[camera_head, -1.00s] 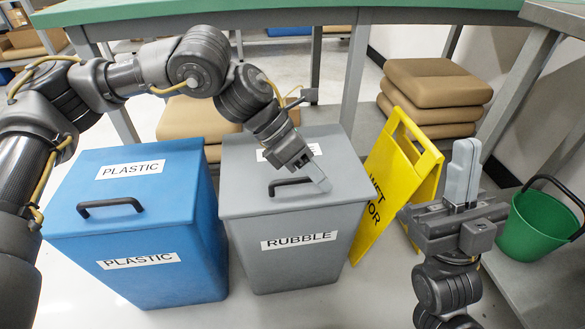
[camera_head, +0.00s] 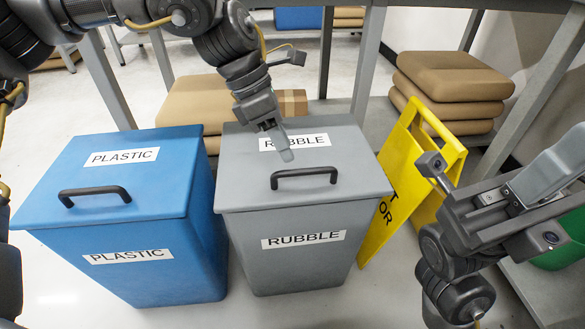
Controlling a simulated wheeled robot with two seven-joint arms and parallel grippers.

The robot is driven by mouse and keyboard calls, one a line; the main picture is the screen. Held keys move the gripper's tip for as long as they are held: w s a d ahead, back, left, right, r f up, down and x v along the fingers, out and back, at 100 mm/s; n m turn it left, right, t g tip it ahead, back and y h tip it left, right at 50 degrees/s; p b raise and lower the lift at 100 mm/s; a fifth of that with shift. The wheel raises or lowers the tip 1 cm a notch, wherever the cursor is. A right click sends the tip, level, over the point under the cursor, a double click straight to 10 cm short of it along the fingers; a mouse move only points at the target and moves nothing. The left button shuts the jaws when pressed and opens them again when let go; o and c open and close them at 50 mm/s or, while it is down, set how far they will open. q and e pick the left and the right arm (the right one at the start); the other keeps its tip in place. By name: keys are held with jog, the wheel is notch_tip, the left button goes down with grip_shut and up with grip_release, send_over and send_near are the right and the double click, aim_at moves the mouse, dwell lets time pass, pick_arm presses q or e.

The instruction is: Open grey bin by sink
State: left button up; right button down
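The grey bin (camera_head: 330,258) stands on the floor in the middle. Its flat lid (camera_head: 345,150) is closed and carries a RUBBLE label and a black bar handle (camera_head: 304,173). A second RUBBLE label is on the front. My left gripper (camera_head: 286,153) points down over the lid, just behind the handle's left end and apart from it. It overlaps the lid label's left part. Only one light finger shows, so its opening cannot be judged. My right gripper (camera_head: 548,165) is at the right, away from the bin, with its light fingers together and nothing between them.
A blue PLASTIC bin (camera_head: 150,265) stands close on the left. A yellow wet-floor sign (camera_head: 400,185) leans beside the grey bin's right side. A green bucket (camera_head: 565,256) is partly hidden behind my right arm. Brown cushions (camera_head: 450,78) and table legs stand behind. No sink shows.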

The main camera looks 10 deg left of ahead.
pick_arm(q)
jog(key=b+x, duration=0.1)
jog(key=x, duration=0.3)
jog(key=shift+d+f+b, duration=0.15)
jog(key=shift+f+b, duration=0.25)
grip_shut()
jog(key=shift+r, duration=0.1)
